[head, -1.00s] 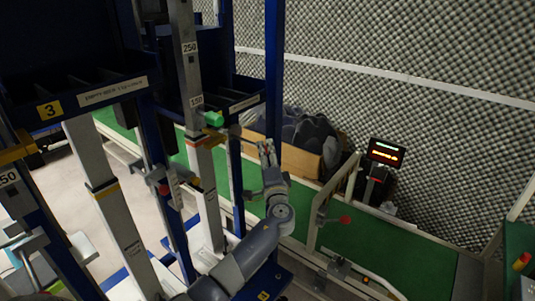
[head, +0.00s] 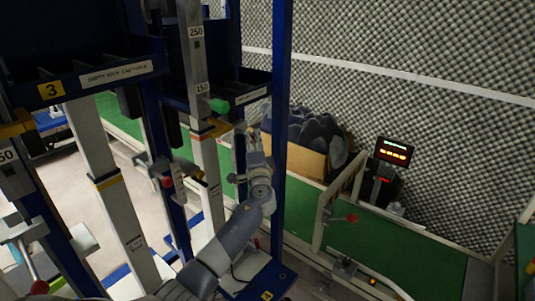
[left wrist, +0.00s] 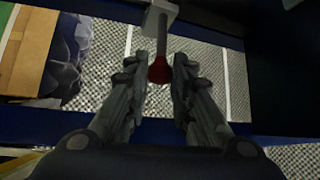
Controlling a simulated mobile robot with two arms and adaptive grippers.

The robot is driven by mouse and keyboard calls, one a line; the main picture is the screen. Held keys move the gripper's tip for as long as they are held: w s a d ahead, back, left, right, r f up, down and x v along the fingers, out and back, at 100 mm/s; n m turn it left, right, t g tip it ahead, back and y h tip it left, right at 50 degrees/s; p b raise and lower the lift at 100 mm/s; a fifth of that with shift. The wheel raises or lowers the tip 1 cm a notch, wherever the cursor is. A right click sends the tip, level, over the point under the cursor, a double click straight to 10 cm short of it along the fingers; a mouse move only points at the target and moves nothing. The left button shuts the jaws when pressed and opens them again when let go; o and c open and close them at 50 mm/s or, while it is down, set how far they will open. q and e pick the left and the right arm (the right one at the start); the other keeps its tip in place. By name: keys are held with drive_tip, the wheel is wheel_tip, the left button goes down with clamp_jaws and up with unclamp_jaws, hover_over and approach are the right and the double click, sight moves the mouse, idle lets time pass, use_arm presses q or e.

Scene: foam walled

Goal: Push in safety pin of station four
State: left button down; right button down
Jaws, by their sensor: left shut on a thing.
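My left gripper (head: 243,133) is beside the grey lift post (head: 206,165) of the station whose base plate carries a yellow 4 label (head: 267,295). In the left wrist view its two fingers (left wrist: 158,75) stand on either side of a red ball knob (left wrist: 160,70) on a thin grey rod and are shut on it. The rod runs from the knob into a pale block (left wrist: 163,9). In the head view the gripper and post hide this knob. My right gripper is not in view.
A blue upright (head: 281,110) stands just right of my left gripper. The station 3 shelf (head: 85,85) and its post (head: 110,190) are at left. Behind are a cardboard box (head: 295,155) with dark foam, a red-lit display (head: 393,152) and a green belt (head: 380,245).

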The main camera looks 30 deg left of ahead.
use_arm(q)
drive_tip(key=shift+a, duration=0.6)
drive_tip(key=c, duration=1.4)
unclamp_jaws()
drive_tip(key=shift+c, duration=0.2)
drive_tip(key=shift+o, duration=0.2)
drive_tip(key=shift+a, duration=0.15)
drive_tip(key=v, duration=1.2)
drive_tip(key=shift+w, duration=0.1)
